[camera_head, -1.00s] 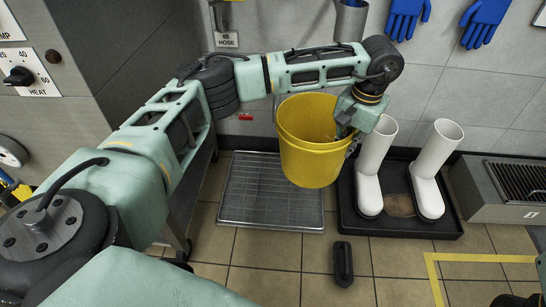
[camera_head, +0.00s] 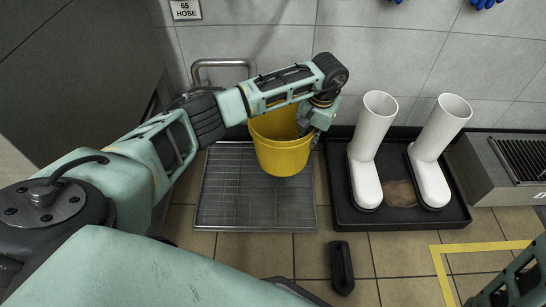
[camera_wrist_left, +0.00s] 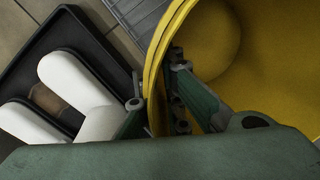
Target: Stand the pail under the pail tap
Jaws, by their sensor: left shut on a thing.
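The yellow pail (camera_head: 281,153) is upright in the head view, over the right part of the metal floor grate (camera_head: 228,206). I cannot tell whether its base touches the grate. My left gripper (camera_head: 307,127) is shut on the pail's right rim. In the left wrist view the fingers (camera_wrist_left: 160,98) pinch the yellow wall (camera_wrist_left: 215,60), one inside and one outside. A bent metal pipe (camera_head: 225,63) on the wall behind may be the tap; my arm hides part of it. My right gripper is not clearly in view.
White boots (camera_head: 372,140) stand in a black tray (camera_head: 402,215) just right of the pail. A dark block (camera_head: 342,266) lies on the tiles in front. A grey grated unit (camera_head: 500,170) is at the right. The left half of the grate is bare.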

